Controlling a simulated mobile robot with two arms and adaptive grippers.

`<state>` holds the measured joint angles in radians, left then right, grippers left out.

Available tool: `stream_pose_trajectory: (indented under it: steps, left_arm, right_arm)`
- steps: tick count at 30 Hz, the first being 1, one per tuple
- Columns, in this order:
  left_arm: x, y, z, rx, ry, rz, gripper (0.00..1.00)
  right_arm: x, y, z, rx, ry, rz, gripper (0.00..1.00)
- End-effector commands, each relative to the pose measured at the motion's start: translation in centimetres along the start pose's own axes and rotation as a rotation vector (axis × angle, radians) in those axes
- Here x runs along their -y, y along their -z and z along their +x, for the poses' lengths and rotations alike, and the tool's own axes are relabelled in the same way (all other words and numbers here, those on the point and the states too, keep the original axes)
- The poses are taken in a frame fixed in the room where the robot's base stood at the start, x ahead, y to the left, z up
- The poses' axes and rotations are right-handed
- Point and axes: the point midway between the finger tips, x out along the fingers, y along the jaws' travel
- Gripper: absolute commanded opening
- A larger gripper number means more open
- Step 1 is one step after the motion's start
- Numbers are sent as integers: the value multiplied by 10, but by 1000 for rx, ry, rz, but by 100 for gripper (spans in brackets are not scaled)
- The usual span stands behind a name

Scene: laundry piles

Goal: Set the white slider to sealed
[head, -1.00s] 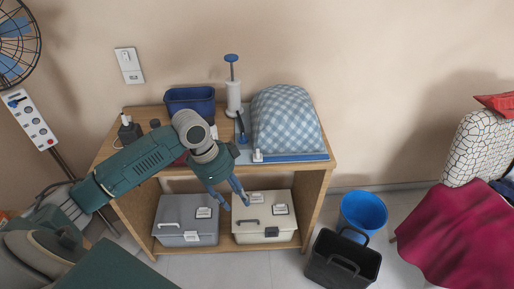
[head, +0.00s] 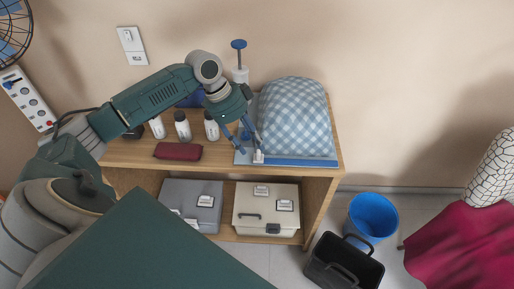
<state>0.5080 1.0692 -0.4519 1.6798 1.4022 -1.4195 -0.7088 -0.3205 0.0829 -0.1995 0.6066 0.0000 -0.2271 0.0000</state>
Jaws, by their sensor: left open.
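The white slider (head: 258,157) is a small white piece at the left end of the blue strip (head: 300,161) along the front edge of a blue-and-white checked bag (head: 293,115). The bag lies plump on top of the wooden shelf unit. My left gripper (head: 253,143) comes in from the left with its fingers pointing down, open, just above and around the slider's top. I cannot tell whether the fingers touch it. My right gripper is not in view.
On the shelf top (head: 130,155) are several small bottles (head: 182,126), a dark red pouch (head: 178,151) and a pump (head: 239,60). Below sit a grey box (head: 193,205) and a cream box (head: 266,209). A blue bucket (head: 371,218) and black basket (head: 343,262) stand on the floor right.

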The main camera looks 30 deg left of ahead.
Motion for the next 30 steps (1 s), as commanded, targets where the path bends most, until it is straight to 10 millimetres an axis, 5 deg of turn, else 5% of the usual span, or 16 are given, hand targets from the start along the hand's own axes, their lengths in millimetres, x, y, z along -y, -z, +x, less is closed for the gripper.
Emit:
stream_pose_trajectory:
  steps: [4,12,20,26,30]
  left_arm:
    - [-1,0,26,0,-3,-1,41]
    - [0,0,47,1,1,0,41]
    - [0,0,48,1,1,0,41]
    - [0,0,48,1,0,0,1]
    - [0,0,48,1,-1,0,0]
  right_arm:
    - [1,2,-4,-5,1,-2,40]
    - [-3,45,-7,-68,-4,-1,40]
    - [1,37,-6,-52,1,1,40]
    - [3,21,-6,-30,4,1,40]
    - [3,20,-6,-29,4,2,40]
